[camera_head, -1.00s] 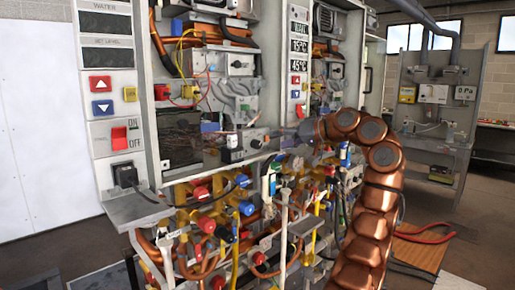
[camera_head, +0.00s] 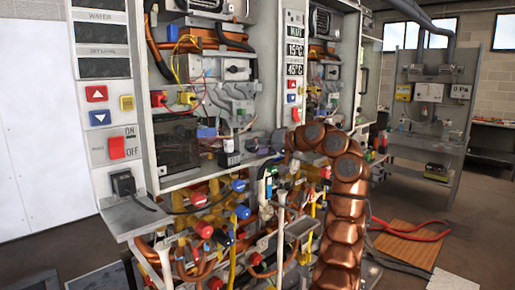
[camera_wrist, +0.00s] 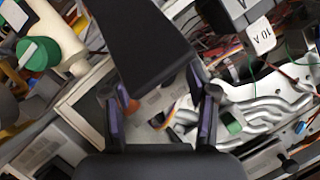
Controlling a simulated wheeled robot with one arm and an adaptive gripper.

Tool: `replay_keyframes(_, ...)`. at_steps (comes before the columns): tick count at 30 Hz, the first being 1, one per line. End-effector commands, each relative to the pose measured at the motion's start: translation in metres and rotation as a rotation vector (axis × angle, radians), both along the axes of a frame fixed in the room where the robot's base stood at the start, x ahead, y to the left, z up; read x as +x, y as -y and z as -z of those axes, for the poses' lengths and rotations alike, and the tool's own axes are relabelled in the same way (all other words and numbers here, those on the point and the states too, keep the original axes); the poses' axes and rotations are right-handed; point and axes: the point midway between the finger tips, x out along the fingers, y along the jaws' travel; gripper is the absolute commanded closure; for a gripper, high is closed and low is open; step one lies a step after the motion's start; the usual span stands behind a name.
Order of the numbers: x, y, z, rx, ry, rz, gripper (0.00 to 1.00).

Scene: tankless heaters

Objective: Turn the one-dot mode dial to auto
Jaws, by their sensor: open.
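My gripper (camera_wrist: 160,110) shows in the wrist view with two dark, purple-padded fingers apart and nothing held between them. In the head view, my copper-coloured arm reaches left to the open heater cabinet, and the gripper end is small and dark against the clutter. A grey box with a small black knob (camera_head: 234,68) sits inside the left heater, above and left of my arm's end. A similar grey box (camera_head: 331,72) is in the right heater. I cannot make out dot marks or an auto label, so which dial is the one-dot mode dial is unclear.
Pipes and coloured valves (camera_head: 205,230) crowd the space below the heaters. In the wrist view, a green-capped part (camera_wrist: 38,54), a grey-white finned part (camera_wrist: 255,105) and loose wires surround the fingers. A ledge (camera_head: 138,215) juts out at left.

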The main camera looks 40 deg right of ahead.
Motion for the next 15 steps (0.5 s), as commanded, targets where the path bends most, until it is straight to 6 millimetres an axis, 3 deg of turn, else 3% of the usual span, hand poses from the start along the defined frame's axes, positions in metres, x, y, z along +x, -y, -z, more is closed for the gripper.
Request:
replay_keyframes(2, -0.0001, 0.0, 0.0, 0.0, 0.0, 0.0, 0.42)
replay_keyframes(15, -0.0001, -0.0001, 0.0, 0.0, -0.001, -0.001, 0.88)
